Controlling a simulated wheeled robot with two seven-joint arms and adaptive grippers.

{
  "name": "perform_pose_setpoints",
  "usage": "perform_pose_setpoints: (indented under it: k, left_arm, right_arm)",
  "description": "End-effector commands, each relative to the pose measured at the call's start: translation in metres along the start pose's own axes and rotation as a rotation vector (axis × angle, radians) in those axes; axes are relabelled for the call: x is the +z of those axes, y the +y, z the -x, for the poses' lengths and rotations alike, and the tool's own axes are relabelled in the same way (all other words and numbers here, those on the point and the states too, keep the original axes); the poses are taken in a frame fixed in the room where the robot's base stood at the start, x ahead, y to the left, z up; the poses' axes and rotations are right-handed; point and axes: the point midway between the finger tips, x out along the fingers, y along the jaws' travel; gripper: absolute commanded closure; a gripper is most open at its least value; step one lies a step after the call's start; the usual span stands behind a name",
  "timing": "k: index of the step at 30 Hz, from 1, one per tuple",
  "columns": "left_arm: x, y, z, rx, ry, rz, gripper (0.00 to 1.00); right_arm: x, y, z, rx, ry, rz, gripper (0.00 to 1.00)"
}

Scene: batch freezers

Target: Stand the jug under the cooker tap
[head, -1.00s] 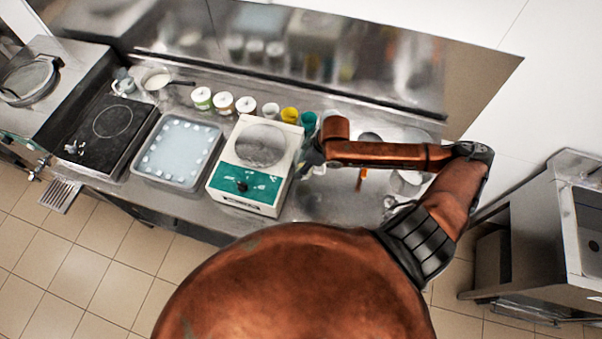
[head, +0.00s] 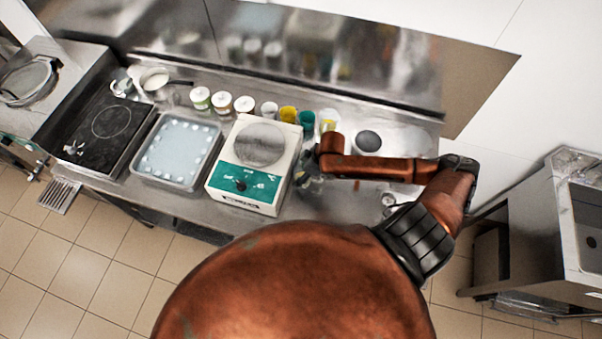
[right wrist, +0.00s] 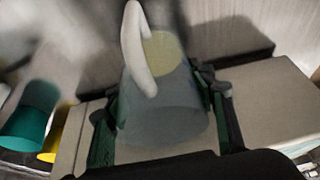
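The jug (right wrist: 165,120) is clear grey with a pale handle (right wrist: 135,50). In the right wrist view it sits between the two fingers of my right gripper (right wrist: 165,125), which close on its sides. In the head view my right gripper (head: 308,172) is just right of the white-and-green machine; the jug there is small and mostly hidden. The cooker (head: 28,118), with a round lid, stands at the far left. Its tap (head: 38,168) sticks out at the front, above a slatted drip grate (head: 60,195). My left gripper is not in view.
The white-and-green machine (head: 243,190), a tray with pale blue contents (head: 178,152) and a black hob (head: 106,130) lie between the jug and the cooker. Several tubs and cups (head: 245,104) line the back. A sink unit (head: 572,225) stands at right.

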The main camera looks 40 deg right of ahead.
Motion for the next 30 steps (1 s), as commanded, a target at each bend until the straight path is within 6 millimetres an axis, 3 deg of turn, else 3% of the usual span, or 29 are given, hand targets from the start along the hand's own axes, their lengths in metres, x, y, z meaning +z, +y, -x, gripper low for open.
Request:
perform_pose_setpoints:
  k: [7,17,23,30]
  left_arm:
    - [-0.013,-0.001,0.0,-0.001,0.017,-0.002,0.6]
    - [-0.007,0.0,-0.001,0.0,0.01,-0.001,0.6]
    - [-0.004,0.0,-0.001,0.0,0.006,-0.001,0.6]
    - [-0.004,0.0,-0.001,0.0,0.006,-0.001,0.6]
  right_arm:
    - [0.001,0.0,0.0,0.0,-0.001,-0.001,0.32]
    - [-0.001,0.0,0.003,0.001,0.0,0.0,0.32]
    - [0.0,0.001,0.032,0.002,-0.002,0.001,0.32]
    - [0.001,0.001,0.083,0.002,-0.003,0.001,0.32]
